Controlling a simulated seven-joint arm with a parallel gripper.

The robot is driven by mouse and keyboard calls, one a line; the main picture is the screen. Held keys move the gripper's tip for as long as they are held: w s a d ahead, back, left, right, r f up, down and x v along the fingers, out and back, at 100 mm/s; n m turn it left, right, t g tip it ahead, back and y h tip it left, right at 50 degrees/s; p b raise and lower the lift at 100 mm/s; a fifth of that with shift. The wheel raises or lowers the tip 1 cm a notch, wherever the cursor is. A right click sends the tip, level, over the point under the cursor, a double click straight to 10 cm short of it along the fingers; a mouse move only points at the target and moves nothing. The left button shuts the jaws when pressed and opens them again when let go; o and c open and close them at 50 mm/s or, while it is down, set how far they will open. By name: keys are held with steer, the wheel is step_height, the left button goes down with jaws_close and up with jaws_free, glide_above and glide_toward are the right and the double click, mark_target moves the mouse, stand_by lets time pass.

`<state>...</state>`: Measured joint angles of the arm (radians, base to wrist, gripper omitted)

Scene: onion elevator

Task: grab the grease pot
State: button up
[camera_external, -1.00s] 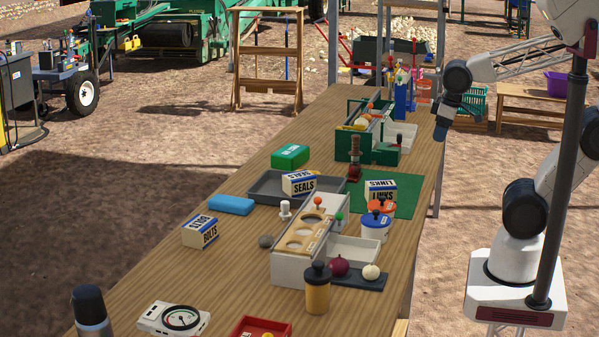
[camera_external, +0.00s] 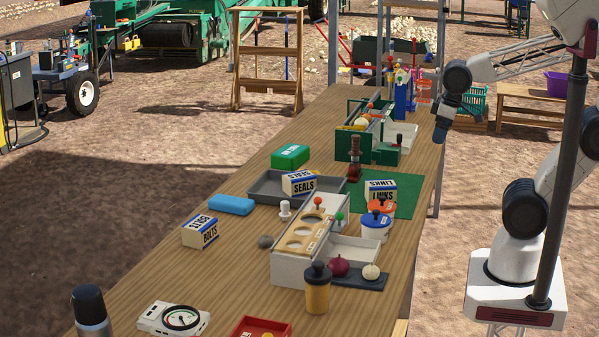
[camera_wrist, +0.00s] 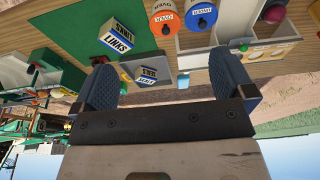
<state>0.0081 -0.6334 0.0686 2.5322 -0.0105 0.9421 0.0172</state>
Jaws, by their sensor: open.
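No label reading grease is legible. A amber-yellow jar with a black knobbed lid (camera_external: 317,288) stands upright at the near right of the bench, and may be the grease pot. The wrist view shows the orange-lidded pot (camera_wrist: 165,16) and blue-lidded pot (camera_wrist: 201,16) upside down. My gripper (camera_external: 440,134) is open and empty, in the air at the bench's far right edge, well away from these pots. Its two blue fingers (camera_wrist: 163,60) show apart in the wrist view.
A white divided box (camera_external: 290,268) stands beside the pots. A LINKS box (camera_external: 381,191) is on a green mat (camera_external: 408,192); a SEALS box (camera_external: 299,183) is at a grey tray (camera_external: 262,188). A brown-handled tool (camera_external: 354,160) and green caddy (camera_external: 384,154) stand farther back. Bare wood shows at left.

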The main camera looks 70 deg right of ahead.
steer(key=shift+a, duration=0.1)
steer(key=w+a+f+m+y, duration=0.4)
steer(key=w+a+f+m, duration=0.2)
steer(key=a, duration=0.8)
steer(key=w+a+f+m+y, duration=0.5)
steer(key=w+a+f+m, duration=0.1)
steer(key=a, duration=0.9)
steer(key=w+a+f+m+y, duration=0.4)
steer(key=w+a+f+m, duration=0.2)
steer(key=w+a, duration=0.4)
steer(key=a+m, duration=0.1)
steer(key=a, duration=0.3)
steer(key=shift+a+f+m+y, duration=0.2)
steer(key=shift+a+m+y, duration=0.1)
steer(key=shift+a+m, duration=0.1)
steer(key=shift+g, duration=0.3)
steer(key=shift+x, duration=1.25)
steer(key=shift+w+a+f, duration=0.1)
